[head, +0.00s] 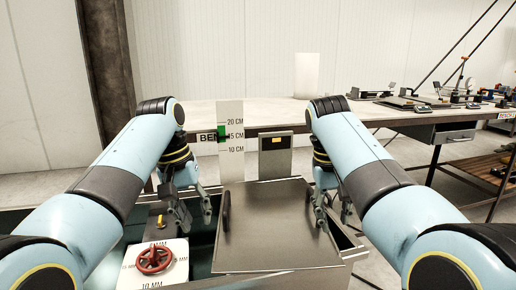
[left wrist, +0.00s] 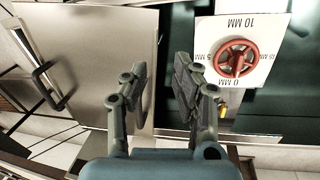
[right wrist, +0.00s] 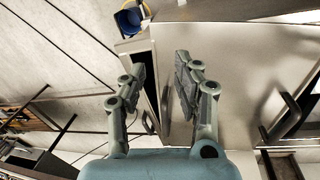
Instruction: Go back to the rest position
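My left gripper (head: 190,208) is open and empty, left of the grey metal panel (head: 275,235) in the head view. In the left wrist view its fingers (left wrist: 160,80) stand apart beside the panel's edge, with a red handwheel (left wrist: 235,57) to their right. The handwheel (head: 153,259) sits on a white dial plate marked in MM. My right gripper (head: 335,210) is open and empty at the panel's right side. In the right wrist view its fingers (right wrist: 160,80) are apart. Dark handles stand at the panel's left (head: 226,212) and right (head: 320,218).
A white scale (head: 231,165) with a green marker (head: 223,133) near 15 CM stands behind the panel, next to a grey box (head: 275,160). A long bench (head: 270,113) with tools runs behind. A blue and yellow round thing (right wrist: 130,20) shows in the right wrist view.

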